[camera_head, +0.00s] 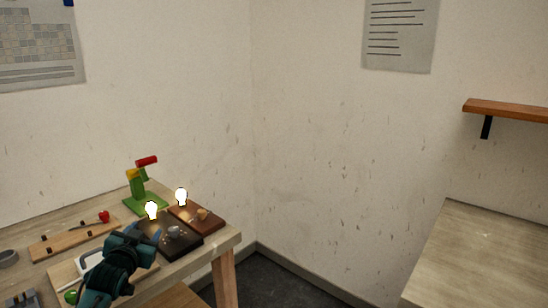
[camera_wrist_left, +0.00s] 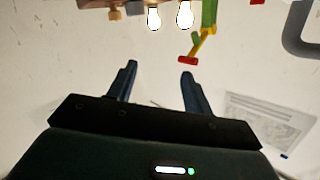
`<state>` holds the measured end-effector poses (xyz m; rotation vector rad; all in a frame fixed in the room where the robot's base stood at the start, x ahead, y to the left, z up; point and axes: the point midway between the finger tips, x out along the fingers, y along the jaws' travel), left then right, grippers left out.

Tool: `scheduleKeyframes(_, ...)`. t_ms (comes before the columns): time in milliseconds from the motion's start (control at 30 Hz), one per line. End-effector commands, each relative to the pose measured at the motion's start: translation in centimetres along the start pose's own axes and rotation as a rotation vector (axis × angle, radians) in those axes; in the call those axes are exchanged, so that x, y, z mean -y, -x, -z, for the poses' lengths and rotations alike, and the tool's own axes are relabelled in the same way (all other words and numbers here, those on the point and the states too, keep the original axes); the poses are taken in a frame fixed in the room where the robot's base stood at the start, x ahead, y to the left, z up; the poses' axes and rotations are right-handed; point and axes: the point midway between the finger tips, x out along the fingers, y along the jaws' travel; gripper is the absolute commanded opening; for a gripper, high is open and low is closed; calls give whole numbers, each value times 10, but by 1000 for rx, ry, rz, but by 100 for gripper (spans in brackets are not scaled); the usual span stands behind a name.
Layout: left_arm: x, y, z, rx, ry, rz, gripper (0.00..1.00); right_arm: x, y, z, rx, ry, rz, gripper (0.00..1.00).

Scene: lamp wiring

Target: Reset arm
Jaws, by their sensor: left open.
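My left gripper (camera_head: 149,232) is over the right part of the wooden table, in front of the lamp boards. In the left wrist view its two fingers (camera_wrist_left: 160,72) are spread with nothing between them. Two lit bulbs glow white: the nearer bulb (camera_head: 152,209) and the farther bulb (camera_head: 181,195). They also show at the top of the upside-down wrist view, the left one (camera_wrist_left: 153,18) and the right one (camera_wrist_left: 184,14), apart from the fingers. A dark board (camera_head: 186,249) and a red-brown board (camera_head: 211,225) lie by the bulbs. My right gripper is out of view.
A green stand with a red top (camera_head: 138,190) stands behind the bulbs. A wooden strip (camera_head: 66,243) with a red knob (camera_head: 104,216) and a grey ring (camera_head: 8,258) lie left. Another table (camera_head: 490,250) is at right, under a wall shelf (camera_head: 510,109). Floor shows between tables.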

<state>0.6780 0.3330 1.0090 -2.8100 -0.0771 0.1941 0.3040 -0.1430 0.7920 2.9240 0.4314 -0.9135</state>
Motion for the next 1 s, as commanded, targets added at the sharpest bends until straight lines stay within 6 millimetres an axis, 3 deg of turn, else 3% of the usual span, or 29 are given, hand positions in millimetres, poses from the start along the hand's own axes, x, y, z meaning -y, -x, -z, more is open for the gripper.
scheduleKeyframes(167, -58, 44, -60, 65, 3, -91, 50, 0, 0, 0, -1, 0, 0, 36)
scheduleKeyframes(267, -95, 80, -96, 112, 15, -152, 50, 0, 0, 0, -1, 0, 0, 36)
scheduleKeyframes(367, -135, 130, -133, 169, 41, -222, 50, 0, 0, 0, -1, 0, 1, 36)
scheduleKeyframes(500, -185, 214, -173, 258, 97, -315, 50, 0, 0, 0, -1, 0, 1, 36)
scheduleKeyframes(600, -210, 270, -188, 316, 143, -365, 50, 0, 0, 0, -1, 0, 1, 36)
scheduleKeyframes(733, -228, 323, -196, 374, 193, -403, 50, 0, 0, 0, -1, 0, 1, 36)
scheduleKeyframes(867, -236, 351, -197, 404, 221, -421, 50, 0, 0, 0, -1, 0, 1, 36)
scheduleKeyframes(1000, -238, 358, -197, 413, 229, -426, 50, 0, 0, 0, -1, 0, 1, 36)
